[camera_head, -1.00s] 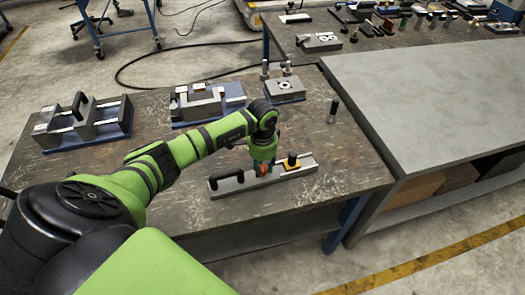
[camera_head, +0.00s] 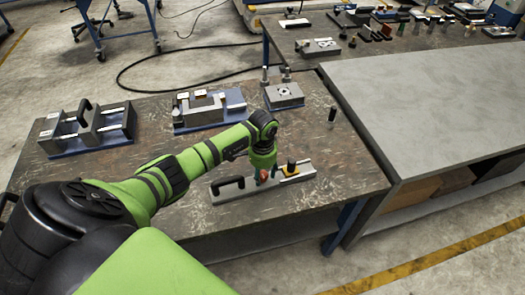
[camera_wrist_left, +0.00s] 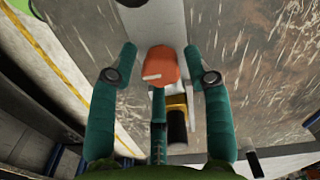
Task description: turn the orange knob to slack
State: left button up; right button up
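The orange knob (camera_wrist_left: 162,66) sits on a grey metal bar (camera_head: 222,198) on the worn table; it has a pale mark on its left side. In the head view the knob (camera_head: 263,176) is mostly hidden by my gripper. My left gripper (camera_head: 263,168) points down over it. My right gripper is in neither view.
The bar also carries a black handle (camera_head: 229,183) at its left and a yellow block with a black top (camera_head: 290,168) close right of the knob. A dark upright cylinder (camera_head: 332,115) stands behind to the right. Several fixtures line the back of the table.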

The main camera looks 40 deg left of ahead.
aim_at(263, 174)
pick_arm(q)
jog(key=shift+r, duration=0.15)
notch_tip(263, 174, up, 12)
dwell(0.6)
dwell(0.4)
